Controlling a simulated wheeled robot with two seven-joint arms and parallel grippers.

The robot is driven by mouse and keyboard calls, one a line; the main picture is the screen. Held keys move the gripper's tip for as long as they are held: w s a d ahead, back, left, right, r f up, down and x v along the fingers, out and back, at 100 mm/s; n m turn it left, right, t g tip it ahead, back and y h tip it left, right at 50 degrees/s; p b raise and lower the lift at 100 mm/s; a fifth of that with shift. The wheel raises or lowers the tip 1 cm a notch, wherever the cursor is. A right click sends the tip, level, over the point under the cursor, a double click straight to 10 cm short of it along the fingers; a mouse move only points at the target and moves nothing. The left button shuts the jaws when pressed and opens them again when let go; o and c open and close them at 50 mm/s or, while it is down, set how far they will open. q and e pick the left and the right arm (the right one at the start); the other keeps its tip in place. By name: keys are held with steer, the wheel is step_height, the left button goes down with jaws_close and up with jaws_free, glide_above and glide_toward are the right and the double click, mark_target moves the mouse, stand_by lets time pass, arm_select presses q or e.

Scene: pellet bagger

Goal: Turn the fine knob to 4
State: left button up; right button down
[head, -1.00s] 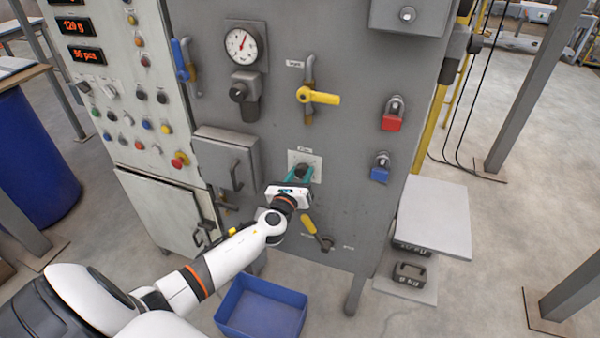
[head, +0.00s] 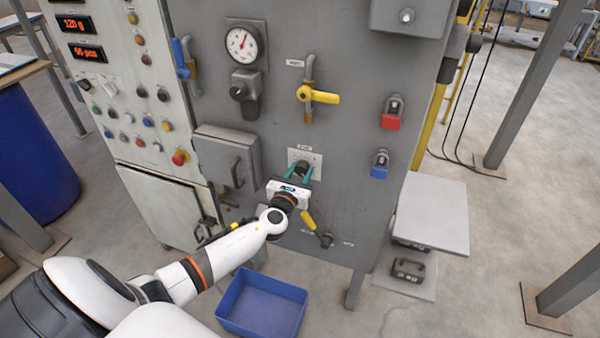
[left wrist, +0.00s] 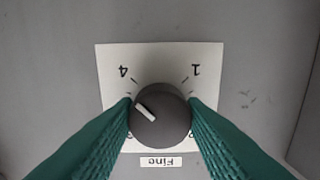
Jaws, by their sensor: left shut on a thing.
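The fine knob (left wrist: 160,117) is a round grey dial with a white pointer mark, on a pale plate (left wrist: 110,60) labelled "Fine". The plate appears upside down in the left wrist view. The pointer aims left and slightly up, between the 3 side and the 4 tick. The 4 and 1 are readable; the 3 and 2 are mostly hidden by the fingers. In the head view the knob (head: 303,167) sits low on the grey machine front. My left gripper (head: 299,174) has its green fingers shut on the knob's two sides. My right gripper is out of view.
A yellow-handled lever (head: 309,220) sits just below my left gripper. A grey box with a handle (head: 226,158) sticks out to its left. Red (head: 391,122) and blue (head: 379,172) padlocks hang at right. A blue bin (head: 262,303) stands on the floor below.

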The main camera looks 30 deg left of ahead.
arm_select(q)
steer(key=o, duration=1)
steer(key=shift+s, duration=0.1)
steer(key=b+v, duration=0.1)
steer(key=v, duration=1)
steer(key=shift+s+f, duration=0.1)
steer(key=shift+s, duration=0.3)
